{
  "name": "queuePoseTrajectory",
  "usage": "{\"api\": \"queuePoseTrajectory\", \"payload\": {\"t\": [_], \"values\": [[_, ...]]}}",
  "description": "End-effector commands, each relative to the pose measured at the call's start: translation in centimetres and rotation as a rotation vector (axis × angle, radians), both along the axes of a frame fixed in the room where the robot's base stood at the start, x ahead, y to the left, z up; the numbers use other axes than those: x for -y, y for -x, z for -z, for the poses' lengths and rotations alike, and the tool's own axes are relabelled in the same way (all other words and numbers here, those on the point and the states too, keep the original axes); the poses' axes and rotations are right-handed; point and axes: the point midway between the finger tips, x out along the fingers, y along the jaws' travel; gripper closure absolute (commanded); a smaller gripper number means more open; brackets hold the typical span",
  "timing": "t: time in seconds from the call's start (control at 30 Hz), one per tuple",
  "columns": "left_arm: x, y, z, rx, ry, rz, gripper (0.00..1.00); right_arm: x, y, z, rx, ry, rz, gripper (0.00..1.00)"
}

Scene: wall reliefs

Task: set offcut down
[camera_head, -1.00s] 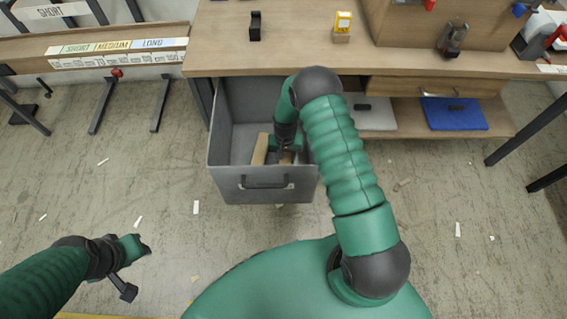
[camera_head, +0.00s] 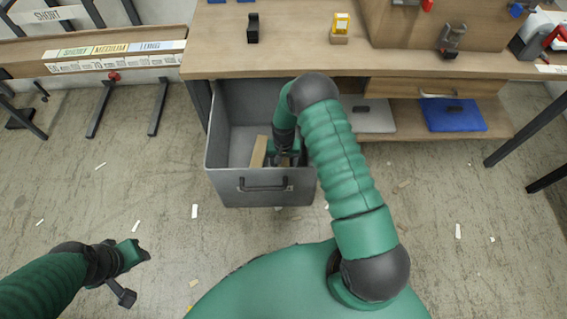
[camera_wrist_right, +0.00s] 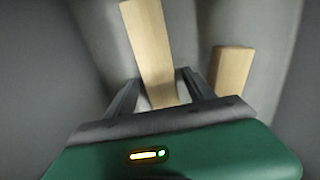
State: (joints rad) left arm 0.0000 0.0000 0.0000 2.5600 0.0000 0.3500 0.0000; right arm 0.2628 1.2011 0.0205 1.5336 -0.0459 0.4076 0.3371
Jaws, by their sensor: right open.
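My right gripper (camera_head: 286,160) reaches down into the grey bin (camera_head: 262,198) under the bench. In the right wrist view it is open (camera_wrist_right: 165,85), with a finger on either side of the lower end of a long pale wood offcut (camera_wrist_right: 148,40). I cannot tell whether the fingers touch it. A shorter wood block (camera_wrist_right: 232,70) lies to the right, outside the fingers. In the head view one wood piece (camera_head: 258,151) shows left of the gripper; the arm hides part of the bin. My left gripper (camera_head: 135,270) is at lower left, away from the bin; its finger gap is unclear.
The wooden bench (camera_head: 290,60) runs above the bin. A shelf with a blue case (camera_head: 455,115) and a grey case (camera_head: 368,116) is to the right. A rack labelled short, medium, long (camera_head: 120,55) stands at left. Scraps litter the otherwise clear floor.

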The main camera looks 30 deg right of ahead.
Motion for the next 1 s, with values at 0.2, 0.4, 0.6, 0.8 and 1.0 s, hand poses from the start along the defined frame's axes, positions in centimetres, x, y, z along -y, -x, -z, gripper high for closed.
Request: {"api": "queuePoseTrajectory", "payload": {"t": [0.2,0.4,0.6,0.8,1.0], "values": [[0.0,0.0,-2.6,0.000,0.000,0.000,0.64,0.1,-0.1,-6.0,0.003,0.002,0.000,0.38],[0.0,0.0,-3.9,0.000,0.000,0.000,0.64,0.1,-0.1,-10.2,0.002,0.001,0.001,0.38],[0.0,0.0,-4.2,0.000,0.000,0.000,0.64,0.0,0.0,-11.4,0.000,0.000,0.000,0.38],[0.0,0.0,-4.1,0.000,0.000,0.000,0.64,0.0,0.0,-11.4,0.000,0.000,0.000,0.38],[0.0,0.0,-4.1,0.000,0.000,0.000,0.64,0.0,0.0,-11.4,0.000,0.000,0.000,0.38]]}}
